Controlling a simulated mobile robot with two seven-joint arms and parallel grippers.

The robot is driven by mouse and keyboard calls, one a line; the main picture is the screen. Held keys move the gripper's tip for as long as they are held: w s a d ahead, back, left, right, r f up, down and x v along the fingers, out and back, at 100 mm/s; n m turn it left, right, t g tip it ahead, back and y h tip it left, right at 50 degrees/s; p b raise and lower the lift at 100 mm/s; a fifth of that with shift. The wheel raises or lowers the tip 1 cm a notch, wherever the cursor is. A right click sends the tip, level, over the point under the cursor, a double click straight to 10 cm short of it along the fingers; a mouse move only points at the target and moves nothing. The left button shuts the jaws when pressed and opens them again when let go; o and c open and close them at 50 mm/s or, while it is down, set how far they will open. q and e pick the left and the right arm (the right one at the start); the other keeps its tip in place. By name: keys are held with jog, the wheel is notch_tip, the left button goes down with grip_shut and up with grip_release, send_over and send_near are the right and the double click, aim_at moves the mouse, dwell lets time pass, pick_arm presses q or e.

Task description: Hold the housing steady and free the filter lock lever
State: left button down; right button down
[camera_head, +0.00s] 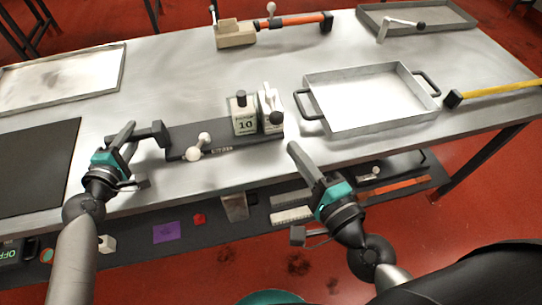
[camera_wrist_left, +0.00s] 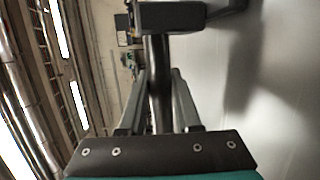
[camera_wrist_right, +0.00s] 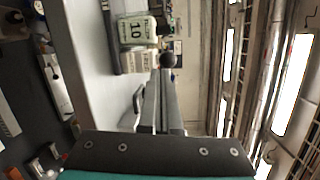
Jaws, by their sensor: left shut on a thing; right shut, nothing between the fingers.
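The dark housing (camera_head: 222,145) is a long low block on the metal table, with a black handle (camera_head: 150,134) at its left end. A lever with white knobs (camera_head: 198,146) sits on its front part. My left gripper (camera_head: 128,138) is shut on the handle; in the left wrist view its dark bar (camera_wrist_left: 160,85) runs between the fingers. My right gripper (camera_head: 297,152) is shut and empty, right of the housing and apart from it. A cream box marked 10 (camera_head: 244,122) stands at the housing's right end; it also shows in the right wrist view (camera_wrist_right: 135,32).
A second cream box (camera_head: 267,98) with a dark knob stands beside the first. A grey tray with handles (camera_head: 371,130) lies to the right. A yellow bar (camera_head: 500,88) is at far right, and an orange-handled tool (camera_head: 290,20) at the back. A dark mat (camera_head: 35,165) lies left.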

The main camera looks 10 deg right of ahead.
pick_arm(q)
jog(key=shift+s+f, duration=0.2)
jog(key=shift+f, duration=0.3)
pick_arm(e)
jog(key=shift+s+a, duration=0.3)
jog(key=shift+s, duration=0.35)
pick_arm(q)
jog(key=c, duration=0.9)
grip_release()
jog(key=o, duration=0.3)
jog(key=shift+r, duration=0.1)
jog(key=shift+o, duration=0.4)
jog(key=shift+w+r, duration=0.1)
jog(key=shift+a+r, duration=0.1)
jog(key=v, duration=1.2)
